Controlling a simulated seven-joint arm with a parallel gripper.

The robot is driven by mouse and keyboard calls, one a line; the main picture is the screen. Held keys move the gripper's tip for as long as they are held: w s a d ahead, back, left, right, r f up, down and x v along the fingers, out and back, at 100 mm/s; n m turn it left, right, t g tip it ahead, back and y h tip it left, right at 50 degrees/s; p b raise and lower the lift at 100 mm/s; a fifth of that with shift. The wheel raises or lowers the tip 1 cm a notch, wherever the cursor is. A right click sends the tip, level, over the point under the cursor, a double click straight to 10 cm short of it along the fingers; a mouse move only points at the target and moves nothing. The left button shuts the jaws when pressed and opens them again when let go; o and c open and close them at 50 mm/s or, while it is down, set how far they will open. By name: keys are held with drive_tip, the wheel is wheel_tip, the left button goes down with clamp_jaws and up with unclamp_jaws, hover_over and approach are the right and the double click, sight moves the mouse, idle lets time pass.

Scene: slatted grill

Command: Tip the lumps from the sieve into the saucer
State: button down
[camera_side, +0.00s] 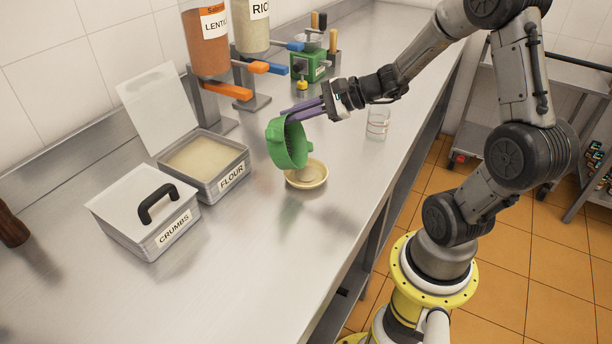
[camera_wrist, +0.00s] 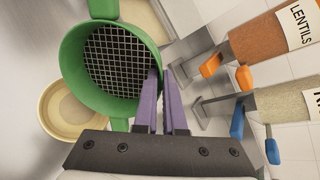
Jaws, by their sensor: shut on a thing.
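My gripper (camera_side: 303,109), with purple fingers, is shut on the green sieve (camera_side: 287,146) at its rim side. The sieve is steeply tilted, almost on edge, above and beside the saucer. In the wrist view the gripper (camera_wrist: 162,78) is at the lower right of the sieve (camera_wrist: 72,56). Its dark wire mesh shows, and I see no lumps on the visible part. The cream saucer (camera_side: 320,181) stands on the counter below the sieve, with something pale in its middle. The saucer (camera_wrist: 50,122) also shows in the wrist view, partly hidden by the sieve.
An open flour box (camera_side: 228,181) and a lidded crumbs box (camera_side: 150,235) stand to the left. Behind are the lentils dispenser (camera_side: 207,52), the rice dispenser (camera_side: 250,32) and a green device (camera_side: 310,68). A glass beaker (camera_side: 378,124) stands right. The front counter is clear.

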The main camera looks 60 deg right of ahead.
drive_tip(key=shift+r, duration=0.1)
drive_tip(key=shift+r+g, duration=0.25)
drive_tip(key=shift+g, duration=0.55)
drive_tip(key=g+h, duration=0.1)
drive_tip(key=g, duration=0.1)
drive_tip(key=r+g+h, duration=0.1)
drive_tip(key=g, duration=0.1)
drive_tip(key=shift+r, duration=0.15)
drive_tip(key=shift+g, duration=0.4)
drive_tip(key=shift+r, duration=0.1)
drive_tip(key=g, duration=0.2)
drive_tip(key=r+g+h, duration=0.1)
drive_tip(key=g, duration=0.1)
drive_tip(key=shift+w+r+h, duration=0.1)
drive_tip(key=shift+r+h, duration=0.05)
drive_tip(key=shift+h, duration=0.15)
drive_tip(key=shift+r+g, duration=0.3)
drive_tip(key=shift+g, duration=0.5)
